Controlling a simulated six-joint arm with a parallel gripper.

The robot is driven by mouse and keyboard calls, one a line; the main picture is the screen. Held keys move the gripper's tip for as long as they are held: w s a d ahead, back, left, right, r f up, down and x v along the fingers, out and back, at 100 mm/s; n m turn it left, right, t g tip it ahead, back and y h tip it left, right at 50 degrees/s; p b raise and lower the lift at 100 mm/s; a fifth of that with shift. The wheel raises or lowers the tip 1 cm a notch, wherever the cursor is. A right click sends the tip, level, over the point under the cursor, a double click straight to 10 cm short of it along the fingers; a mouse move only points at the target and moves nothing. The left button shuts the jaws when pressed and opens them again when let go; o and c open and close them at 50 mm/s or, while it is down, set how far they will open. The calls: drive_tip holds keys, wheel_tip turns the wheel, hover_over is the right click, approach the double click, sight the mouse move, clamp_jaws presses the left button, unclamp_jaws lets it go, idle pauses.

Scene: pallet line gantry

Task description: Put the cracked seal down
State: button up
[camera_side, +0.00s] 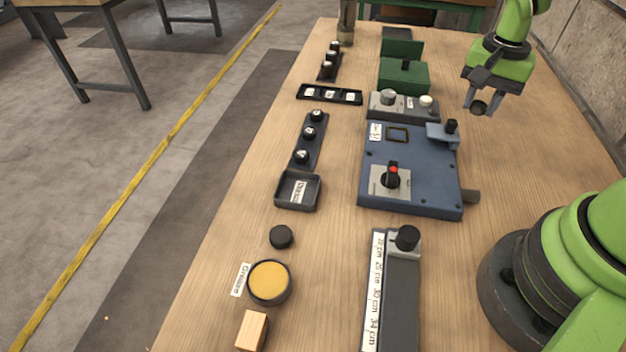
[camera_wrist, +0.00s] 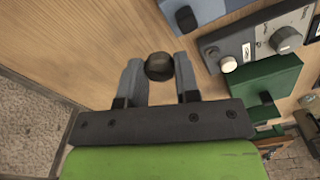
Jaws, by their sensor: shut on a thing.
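My gripper (camera_side: 482,103) hangs above the wooden table at the far right, to the right of the grey and green units. It is shut on a small dark round piece, the seal (camera_side: 478,107). In the wrist view the seal (camera_wrist: 159,66) sits between the two grey fingertips, over bare wood. No crack can be made out on it at this size. A small black-rimmed tray (camera_side: 299,191) with a white label stands left of the blue fixture; it looks empty, and its label is too small to read.
The blue fixture (camera_side: 428,184) with a red-tipped knob fills the middle. Behind it stand a grey control box (camera_side: 405,106) and a green box (camera_side: 404,76). Black racks (camera_side: 330,95) line the left. A black cap (camera_side: 281,237), grease tin (camera_side: 289,294) and wooden block (camera_side: 252,331) lie in front.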

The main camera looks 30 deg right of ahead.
drive_tip(key=shift+n, duration=0.6)
drive_tip(key=w+a, duration=0.2)
drive_tip(key=a, duration=0.1)
drive_tip(key=w+a, duration=0.3)
drive_tip(key=shift+w+a, duration=0.25)
drive_tip(key=shift+n, duration=0.5)
drive_tip(key=w+a, duration=0.1)
drive_tip(key=a, duration=0.2)
drive_tip(key=w+a, duration=0.1)
drive_tip(key=a, duration=0.2)
drive_tip(key=w+a, duration=0.1)
drive_tip(key=a, duration=0.1)
drive_tip(key=shift+w+a+r, duration=0.1)
drive_tip(key=shift+w+a, duration=0.15)
drive_tip(key=shift+a, duration=0.15)
drive_tip(key=n, duration=0.2)
hover_over(298, 194)
drive_tip(key=d, duration=0.1)
drive_tip(key=f, duration=0.6)
drive_tip(key=a+f, duration=0.1)
drive_tip(key=f, duration=0.2)
drive_tip(key=shift+f, duration=0.25)
drive_tip(key=shift+f, duration=0.2)
drive_tip(key=o, duration=0.7)
drive_tip(key=shift+r, duration=0.1)
